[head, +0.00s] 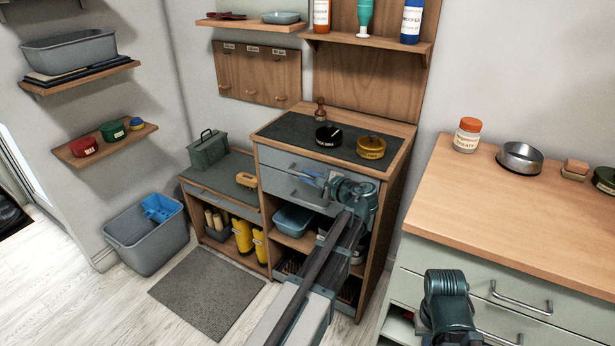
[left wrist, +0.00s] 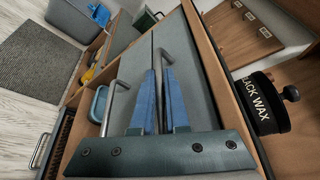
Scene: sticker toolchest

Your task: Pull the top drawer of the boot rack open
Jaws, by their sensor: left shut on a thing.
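The wooden rack (head: 388,200) stands against the wall, with two grey drawers above open shelves. Its top drawer (head: 275,158) looks flush or nearly flush with the frame; a small gap cannot be ruled out. My left gripper (head: 313,179) is in front of the drawers. In the left wrist view its two blue fingers (left wrist: 160,97) are closed around the bar handle (left wrist: 158,58) of the top drawer. The lower drawer's handle (left wrist: 116,92) is free, beside the fingers. My right gripper is out of view.
Black (head: 328,136) and yellow (head: 371,147) tins and a brush stand on the rack top. A low bench (head: 220,183) with yellow boots (head: 243,237) adjoins on the left. A counter (head: 510,205) stands at right. A mat (head: 207,290) lies on open floor.

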